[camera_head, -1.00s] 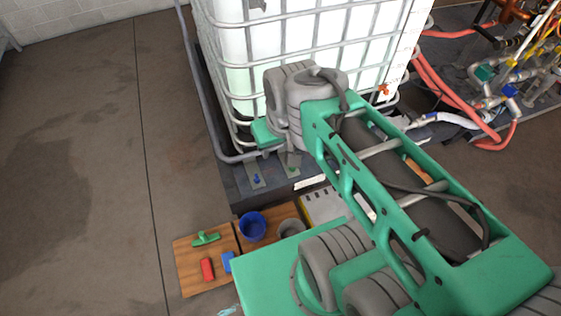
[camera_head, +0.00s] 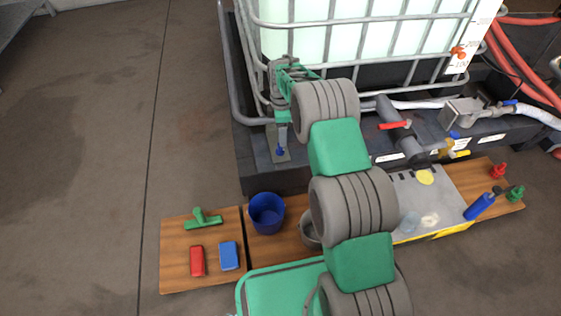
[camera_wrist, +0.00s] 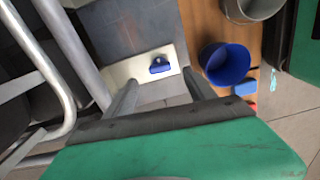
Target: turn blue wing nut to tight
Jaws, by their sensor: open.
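The blue wing nut (camera_head: 280,152) sits on a light metal plate (camera_head: 273,136) at the front of the dark base under the white tank. In the wrist view the wing nut (camera_wrist: 160,66) lies just beyond my fingertips, between their lines. My gripper (camera_wrist: 160,77) is open and empty, with its two fingers apart and pointing toward the plate. In the head view my gripper (camera_head: 283,118) is just above the wing nut, and part of it is hidden by my arm. I cannot tell whether the fingers touch the nut.
Cage bars of the tank (camera_head: 370,22) stand close beside my gripper. Below, a wooden board holds a blue bucket (camera_head: 267,212), a green tool (camera_head: 203,219), a red block (camera_head: 197,260) and a blue block (camera_head: 229,255). A valve with a red handle (camera_head: 394,125) is at right.

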